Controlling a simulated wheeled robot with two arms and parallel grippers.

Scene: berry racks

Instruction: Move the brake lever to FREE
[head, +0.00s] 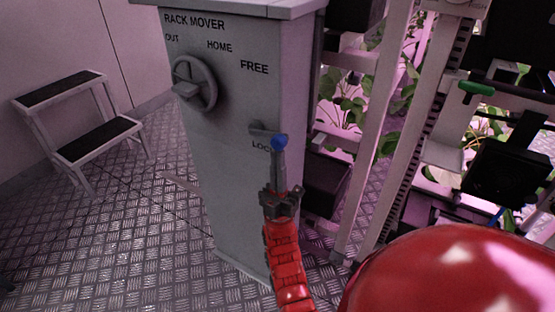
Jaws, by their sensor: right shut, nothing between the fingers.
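The grey cabinet (228,170) is labelled RACK MOVER and stands upright in the middle of the head view. Its brake lever (262,129) is a short grey bar on the front face, reaching to the right and slightly down. A blue ball (279,142) shows at its right end. FREE is printed above the lever; the LOCK label below is partly hidden. My right gripper (279,155) points up from below, shut and empty, its tips right at the blue ball. I cannot tell whether they touch it. My left gripper is not in view.
A round handwheel (193,84) sits on the cabinet's upper left, under OUT and HOME. A two-step stool (95,139) stands at the left. Racks with plants (352,104) stand close on the right. The metal floor between stool and cabinet is clear.

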